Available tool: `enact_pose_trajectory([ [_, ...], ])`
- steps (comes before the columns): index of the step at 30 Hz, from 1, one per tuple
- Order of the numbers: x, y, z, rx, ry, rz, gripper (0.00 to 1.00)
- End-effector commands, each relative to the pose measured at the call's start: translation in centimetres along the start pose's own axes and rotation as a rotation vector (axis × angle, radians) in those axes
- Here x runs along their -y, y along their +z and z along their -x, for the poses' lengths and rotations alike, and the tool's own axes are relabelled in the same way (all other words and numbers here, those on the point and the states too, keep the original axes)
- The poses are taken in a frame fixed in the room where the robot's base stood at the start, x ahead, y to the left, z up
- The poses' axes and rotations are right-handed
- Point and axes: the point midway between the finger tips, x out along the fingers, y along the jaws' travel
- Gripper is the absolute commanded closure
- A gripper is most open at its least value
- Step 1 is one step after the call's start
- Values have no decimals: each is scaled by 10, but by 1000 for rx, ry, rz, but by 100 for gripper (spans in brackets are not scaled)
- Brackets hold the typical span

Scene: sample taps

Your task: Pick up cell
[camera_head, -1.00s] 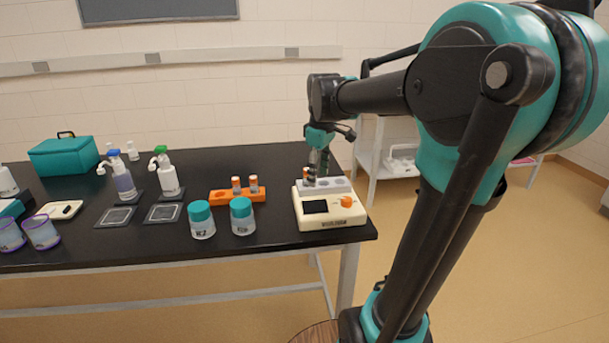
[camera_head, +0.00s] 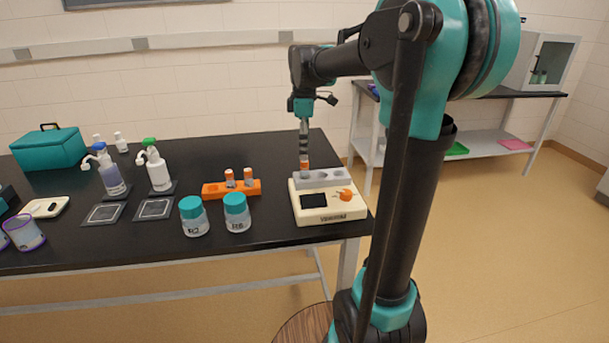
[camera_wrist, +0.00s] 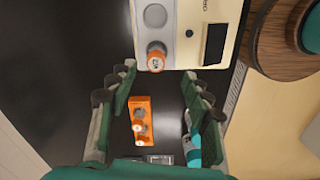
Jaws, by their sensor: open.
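An orange-capped vial (camera_head: 304,162), possibly the cell, stands upright in the left end of the grey holed block (camera_head: 338,181) on a cream device (camera_head: 318,214). In the wrist view the vial (camera_wrist: 156,58) is seen from above, its lettered cap unreadable. My gripper (camera_head: 304,149) points down just above this vial. In the wrist view my gripper (camera_wrist: 165,78) is open, its fingers apart and empty, with the vial slightly beyond the fingertips. Two similar vials (camera_head: 239,178) stand in an orange rack (camera_head: 214,191); the wrist view shows this rack (camera_wrist: 148,103) between the fingers.
Two teal-lidded jars (camera_head: 193,217) stand in front of the rack. Pump bottles (camera_head: 157,171), dark square pads (camera_head: 103,214) and a teal case (camera_head: 49,148) are further left. The device sits near the right edge of the black table (camera_head: 150,242).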

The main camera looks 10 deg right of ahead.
Motion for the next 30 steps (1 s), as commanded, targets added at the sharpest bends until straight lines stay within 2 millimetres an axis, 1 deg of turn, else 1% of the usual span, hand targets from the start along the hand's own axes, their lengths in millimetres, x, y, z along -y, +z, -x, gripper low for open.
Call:
enact_pose_trajectory([
  [1,0,0,-7,0,0,0,50],
  [3,0,0,-15,0,0,0,50],
  [8,-1,0,-23,0,0,-1,50],
  [11,-3,0,-32,0,0,-1,50],
  [15,-7,-1,-53,0,0,-1,50],
  [18,-7,-1,-65,0,0,-1,50],
  [22,-7,-1,-73,0,0,-1,50],
  [28,-7,-1,-73,0,0,-1,50],
  [29,-7,-1,-73,0,0,-1,53],
  [30,-7,-1,-73,0,0,-1,58],
])
